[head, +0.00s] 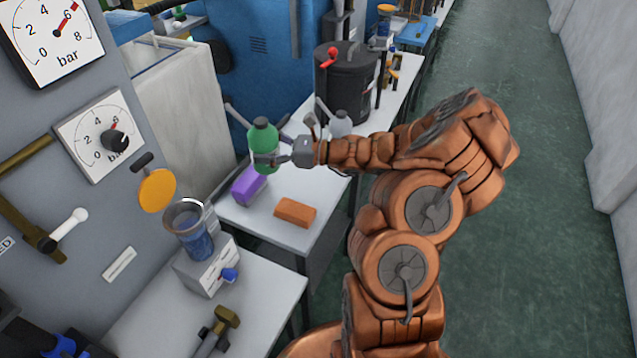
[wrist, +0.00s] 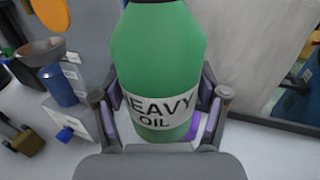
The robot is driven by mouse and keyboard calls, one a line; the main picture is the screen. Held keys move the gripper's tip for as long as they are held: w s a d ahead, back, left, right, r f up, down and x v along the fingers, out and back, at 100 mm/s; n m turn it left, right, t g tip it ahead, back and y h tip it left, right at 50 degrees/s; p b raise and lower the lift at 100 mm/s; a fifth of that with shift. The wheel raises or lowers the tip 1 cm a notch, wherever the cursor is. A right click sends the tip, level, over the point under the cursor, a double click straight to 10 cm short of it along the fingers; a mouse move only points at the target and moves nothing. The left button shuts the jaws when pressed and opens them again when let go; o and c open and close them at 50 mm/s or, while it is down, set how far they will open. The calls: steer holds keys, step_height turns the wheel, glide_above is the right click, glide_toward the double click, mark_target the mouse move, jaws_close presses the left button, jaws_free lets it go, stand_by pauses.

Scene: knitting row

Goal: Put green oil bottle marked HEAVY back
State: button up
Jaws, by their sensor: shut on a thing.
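The green oil bottle (head: 263,141) is upright in my gripper (head: 268,160), over the white bench with the purple block. In the wrist view the bottle (wrist: 158,55) fills the middle, and its white label reads HEAVY OIL. My gripper (wrist: 160,112) is shut around the bottle, one finger on each side of the label. I cannot tell whether the bottle's base touches the bench top.
A purple block (head: 249,186) and an orange-brown block (head: 295,212) lie on the bench (head: 262,224). A grey-white bottle (head: 341,124) and a black pot (head: 345,85) stand behind. The floor (head: 520,150) at right is clear.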

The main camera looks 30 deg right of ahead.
steer(key=s+d+f+m+t+h+b, duration=0.1)
steer(key=s+d+f+b, duration=0.4)
steer(key=s, duration=0.3)
steer(key=s+d+f+m+t+h+b, duration=0.1)
steer(key=s+d+f+b, duration=0.1)
steer(key=s+d+b, duration=0.45)
steer(key=w+d, duration=0.1)
steer(key=w, duration=0.3)
steer(key=w+d+f, duration=0.1)
steer(key=w+d, duration=0.1)
steer(key=w, duration=0.3)
steer(key=w+d+f+p, duration=0.1)
steer(key=w+d, duration=0.1)
steer(key=w, duration=0.3)
steer(key=shift+w, duration=0.15)
steer(key=shift+f, duration=1.7)
steer(key=shift+f, duration=0.1)
steer(key=o, duration=1.4)
